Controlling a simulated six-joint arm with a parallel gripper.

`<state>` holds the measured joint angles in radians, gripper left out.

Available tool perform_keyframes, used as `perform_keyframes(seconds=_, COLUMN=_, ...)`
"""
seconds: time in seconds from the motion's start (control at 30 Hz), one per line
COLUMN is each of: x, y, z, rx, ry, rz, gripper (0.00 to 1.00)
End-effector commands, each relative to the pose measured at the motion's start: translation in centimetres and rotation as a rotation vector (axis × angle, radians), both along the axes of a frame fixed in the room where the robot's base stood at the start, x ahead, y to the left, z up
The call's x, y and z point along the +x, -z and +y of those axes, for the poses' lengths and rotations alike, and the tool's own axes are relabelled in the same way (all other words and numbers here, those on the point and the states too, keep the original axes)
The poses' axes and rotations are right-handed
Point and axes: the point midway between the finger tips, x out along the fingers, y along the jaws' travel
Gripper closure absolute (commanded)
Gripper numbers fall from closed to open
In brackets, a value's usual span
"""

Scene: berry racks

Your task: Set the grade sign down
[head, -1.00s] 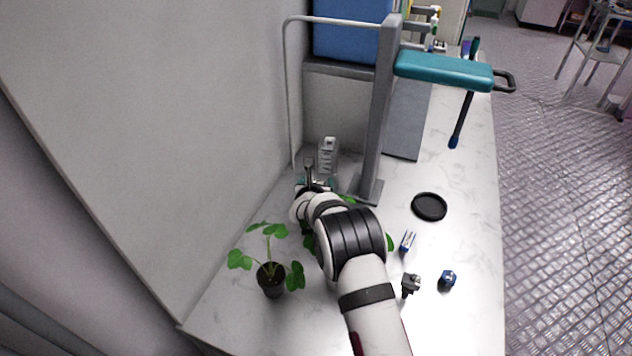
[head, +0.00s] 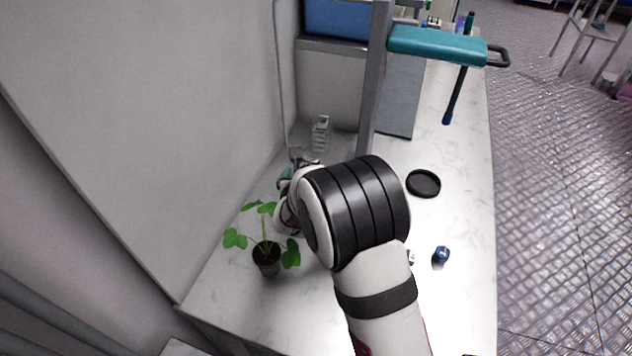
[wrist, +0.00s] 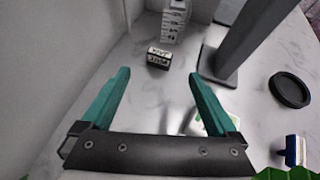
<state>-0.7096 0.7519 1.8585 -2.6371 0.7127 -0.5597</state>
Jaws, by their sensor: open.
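The grade sign, a small black-and-white block with lettering (wrist: 158,59), stands on the marble counter in the wrist view. In the head view my gripper (head: 302,162) is small and partly covered by my own arm; I cannot make out the sign there.
A pale slotted object (head: 320,133) stands behind the sign near the wall. A grey post (head: 374,80) with a teal arm rises to the right. A black round dish (head: 423,184), a potted plant (head: 266,255) and a blue item (head: 441,255) sit on the counter.

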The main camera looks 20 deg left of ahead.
Motion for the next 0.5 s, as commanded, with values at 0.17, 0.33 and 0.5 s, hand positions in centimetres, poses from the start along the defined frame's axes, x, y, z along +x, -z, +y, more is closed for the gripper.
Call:
perform_keyframes(seconds=0.17, x=0.1, y=-0.8, z=-1.0, rx=0.026, ry=0.043, rz=-0.001, gripper=0.06)
perform_keyframes(seconds=0.33, x=1.4, y=-8.5, z=-15.6, rx=0.407, ry=0.667, rz=-0.026, gripper=0.06)
perform_keyframes(seconds=0.5, x=-11.8, y=-12.2, z=-35.2, rx=1.072, ry=1.720, rz=-0.116, gripper=0.06)
